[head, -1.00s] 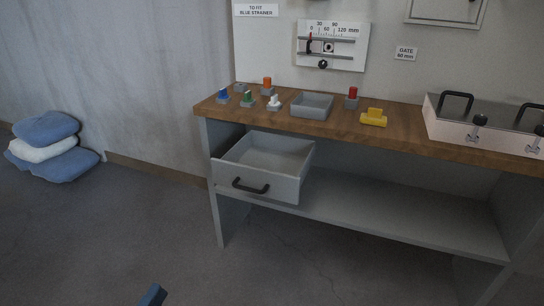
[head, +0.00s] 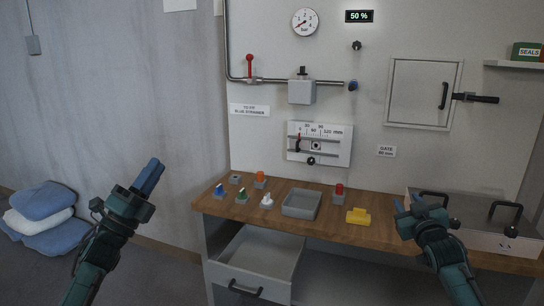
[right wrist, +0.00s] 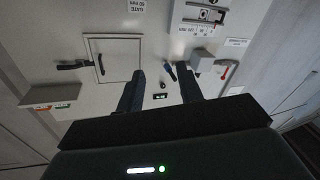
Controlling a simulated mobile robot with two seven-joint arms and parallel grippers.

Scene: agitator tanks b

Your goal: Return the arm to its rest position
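My left gripper (head: 150,177) is raised at the left of the head view, in front of the bare wall and left of the bench. Its fingers overlap from this side, so the gap between them cannot be told. I see nothing held in it. My right gripper (head: 421,204) is raised in front of the right part of the bench, by the metal box with black handles (head: 481,225). Its fingers stand apart. The right wrist view shows the same open gripper (right wrist: 160,88) with nothing between the fingers, pointing toward the wall panel.
The wooden bench top (head: 325,228) carries a grey tray (head: 301,205), a yellow block (head: 358,216) and several small coloured-top parts. A drawer (head: 262,252) stands open below. Blue and white sacks (head: 42,220) lie at the left wall. A hatch (head: 421,92) is closed.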

